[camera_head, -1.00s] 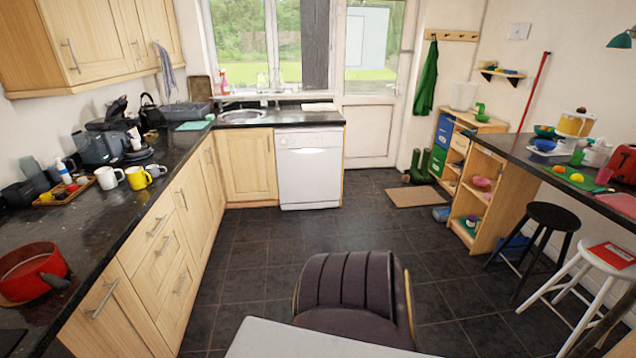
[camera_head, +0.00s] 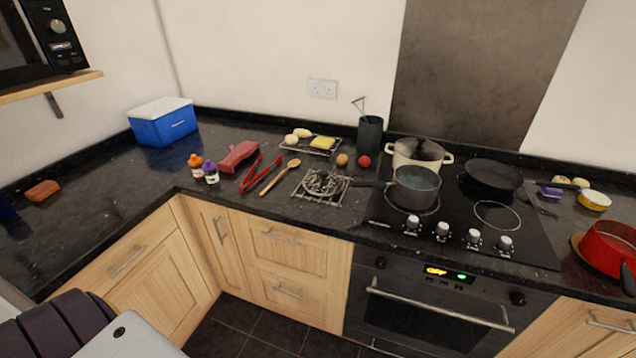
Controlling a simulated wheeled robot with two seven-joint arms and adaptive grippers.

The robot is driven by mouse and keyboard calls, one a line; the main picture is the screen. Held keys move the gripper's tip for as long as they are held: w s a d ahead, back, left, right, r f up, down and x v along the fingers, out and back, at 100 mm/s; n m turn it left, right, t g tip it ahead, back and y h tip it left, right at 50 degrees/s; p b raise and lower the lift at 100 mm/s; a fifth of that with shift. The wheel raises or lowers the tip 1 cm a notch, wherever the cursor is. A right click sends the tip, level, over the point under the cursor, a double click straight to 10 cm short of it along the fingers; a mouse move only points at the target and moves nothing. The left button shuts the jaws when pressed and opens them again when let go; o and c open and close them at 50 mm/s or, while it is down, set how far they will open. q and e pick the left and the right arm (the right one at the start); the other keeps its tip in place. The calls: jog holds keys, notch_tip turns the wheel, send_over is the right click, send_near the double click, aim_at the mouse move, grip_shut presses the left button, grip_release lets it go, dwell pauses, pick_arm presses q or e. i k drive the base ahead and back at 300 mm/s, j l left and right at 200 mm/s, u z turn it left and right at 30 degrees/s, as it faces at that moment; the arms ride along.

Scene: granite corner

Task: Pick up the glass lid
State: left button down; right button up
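A cream pot (camera_head: 398,162) with two side handles stands at the back left of the black hob. Its top looks dark and glossy, and it may be covered by a glass lid (camera_head: 420,150); I cannot tell for sure at this distance. A grey saucepan (camera_head: 416,190) stands in front of it and hides part of its side. Neither of my grippers is in view.
A black frying pan (camera_head: 497,175) is at the hob's back right, and a red pot (camera_head: 608,250) at the far right. Tongs (camera_head: 262,175), a wooden spoon (camera_head: 280,177) and a rack (camera_head: 322,186) lie left of the hob.

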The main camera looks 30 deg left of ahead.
aim_at(322, 183)
jog(key=u, duration=0.9)
jog(key=z, duration=1.9)
jog(key=k+j, duration=0.1)
jog(key=j, duration=0.35)
jog(key=j+z, duration=0.15)
jog(key=j, duration=0.3)
jog(key=k, duration=0.05)
